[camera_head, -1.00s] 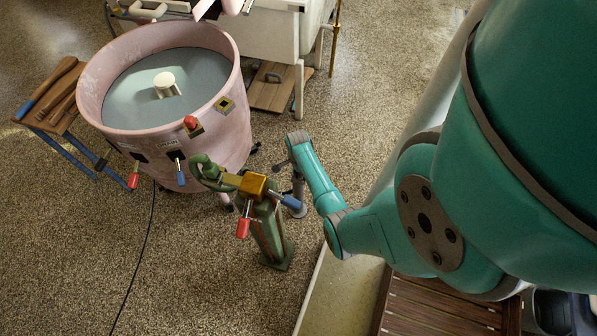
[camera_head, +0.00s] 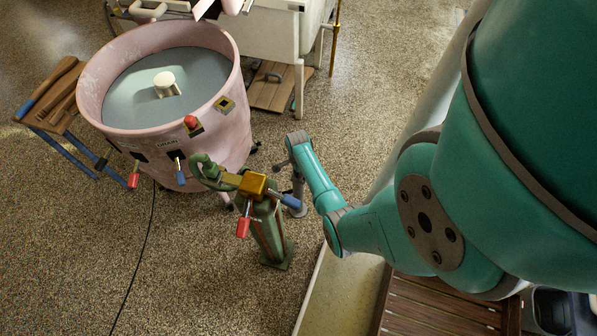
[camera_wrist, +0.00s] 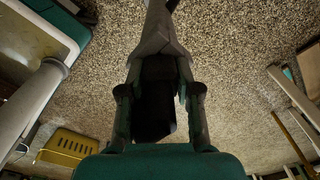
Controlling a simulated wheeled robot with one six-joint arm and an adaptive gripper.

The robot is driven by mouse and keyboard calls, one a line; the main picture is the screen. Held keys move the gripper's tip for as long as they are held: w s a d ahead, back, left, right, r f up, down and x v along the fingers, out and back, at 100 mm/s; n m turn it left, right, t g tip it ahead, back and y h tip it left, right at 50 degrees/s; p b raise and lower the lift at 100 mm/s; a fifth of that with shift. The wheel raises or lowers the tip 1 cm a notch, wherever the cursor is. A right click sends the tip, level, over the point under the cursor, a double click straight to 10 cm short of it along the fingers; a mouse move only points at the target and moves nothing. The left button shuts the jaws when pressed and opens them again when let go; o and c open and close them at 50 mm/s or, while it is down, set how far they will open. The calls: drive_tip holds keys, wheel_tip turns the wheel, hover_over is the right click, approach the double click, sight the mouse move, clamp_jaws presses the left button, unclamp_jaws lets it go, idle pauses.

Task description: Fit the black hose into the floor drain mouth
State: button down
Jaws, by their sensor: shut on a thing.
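My gripper (camera_wrist: 160,45) reaches up the middle of the wrist view, with its fingers drawn together. A dark, black piece shows between the fingers, and I take it to be the black hose (camera_wrist: 154,110). Its ends and course are hard to make out in the shadow. In the head view my arm reaches down left to the floor area right of the green pump-like post. A slim grey upright piece (camera_head: 298,187) shows there below my wrist; I cannot tell what it is. I cannot make out the drain mouth clearly in either view.
A pink washer tub (camera_head: 232,140) stands at left, with a green post (camera_head: 268,232) bearing red and blue handles close to my arm. A tool bench (camera_head: 50,115) is far left. A white washer (camera_head: 275,35) stands behind. Speckled floor lies open in front.

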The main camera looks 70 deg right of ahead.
drive_tip(key=shift+s+a+f, duration=0.1)
drive_tip(key=shift+a+f, duration=0.05)
drive_tip(key=shift+f, duration=0.05)
drive_tip(key=c, duration=0.7)
unclamp_jaws()
drive_tip(key=o, duration=0.5)
drive_tip(key=shift+c, duration=0.2)
drive_tip(key=shift+r, duration=0.2)
drive_tip(key=shift+r, duration=3.4)
